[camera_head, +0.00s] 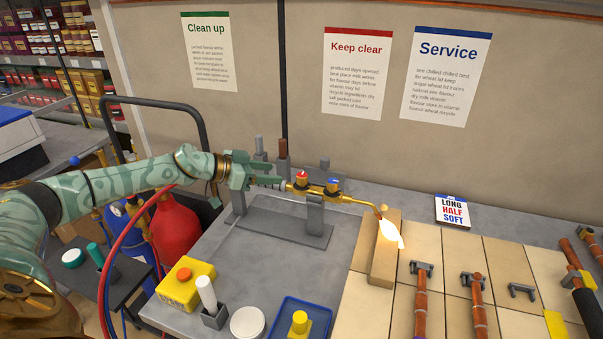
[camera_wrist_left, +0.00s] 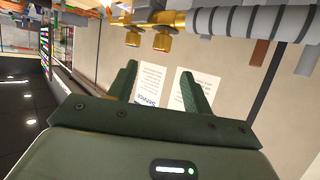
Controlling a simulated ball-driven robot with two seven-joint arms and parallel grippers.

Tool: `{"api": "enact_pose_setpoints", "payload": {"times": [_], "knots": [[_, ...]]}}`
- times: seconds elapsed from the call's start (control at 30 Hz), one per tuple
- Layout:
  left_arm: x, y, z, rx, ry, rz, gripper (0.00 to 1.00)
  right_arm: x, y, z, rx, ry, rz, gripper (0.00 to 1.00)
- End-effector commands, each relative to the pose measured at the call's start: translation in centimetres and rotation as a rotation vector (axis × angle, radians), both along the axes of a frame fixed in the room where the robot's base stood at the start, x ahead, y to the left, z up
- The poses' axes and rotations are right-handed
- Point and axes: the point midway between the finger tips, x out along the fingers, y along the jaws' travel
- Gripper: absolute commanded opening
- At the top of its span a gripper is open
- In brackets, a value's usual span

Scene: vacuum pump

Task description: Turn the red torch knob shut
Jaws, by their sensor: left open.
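The brass torch (camera_head: 318,188) lies on a grey stand (camera_head: 315,215), with a bright flame (camera_head: 390,235) at its right tip. The red torch knob (camera_head: 302,175) is on top of the torch, left of the blue knob (camera_head: 334,183). My left gripper (camera_head: 264,174) is just left of the red knob, apart from it, open and empty. In the left wrist view the open fingers (camera_wrist_left: 158,70) have nothing between them. My right gripper is not in view.
A brick block (camera_head: 384,255) stands by the flame. Red and blue hoses (camera_head: 107,265) run near red and blue cylinders (camera_head: 174,228). A yellow box (camera_head: 186,285), a white-handled tool (camera_head: 207,295) and a blue tray (camera_head: 300,318) stand in front. Copper pipes (camera_head: 421,300) lie at right.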

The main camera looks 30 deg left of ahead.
Motion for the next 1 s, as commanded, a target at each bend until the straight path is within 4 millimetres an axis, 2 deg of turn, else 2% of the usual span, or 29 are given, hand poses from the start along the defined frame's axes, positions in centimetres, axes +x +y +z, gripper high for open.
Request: {"api": "enact_pose_setpoints", "payload": {"times": [0.03, 0.2, 0.4, 0.6, 0.87, 1.0], "knots": [[1.2, -0.8, -0.4, -0.005, -0.005, -0.001, 0.5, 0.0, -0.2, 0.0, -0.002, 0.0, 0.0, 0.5], [4.6, -2.9, -2.2, -0.003, -0.002, -0.001, 0.5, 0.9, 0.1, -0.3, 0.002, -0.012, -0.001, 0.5], [7.4, -4.5, -3.7, -0.001, -0.002, 0.0, 0.5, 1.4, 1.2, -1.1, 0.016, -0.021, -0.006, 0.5], [8.4, -5.1, -4.1, 0.0, -0.001, 0.001, 0.5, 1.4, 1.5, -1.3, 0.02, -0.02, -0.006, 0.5], [8.5, -5.2, -4.1, -0.001, -0.001, 0.0, 0.5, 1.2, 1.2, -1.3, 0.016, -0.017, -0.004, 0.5], [8.4, -5.2, -4.1, -0.001, -0.001, 0.0, 0.11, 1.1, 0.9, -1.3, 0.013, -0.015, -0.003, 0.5]]}}
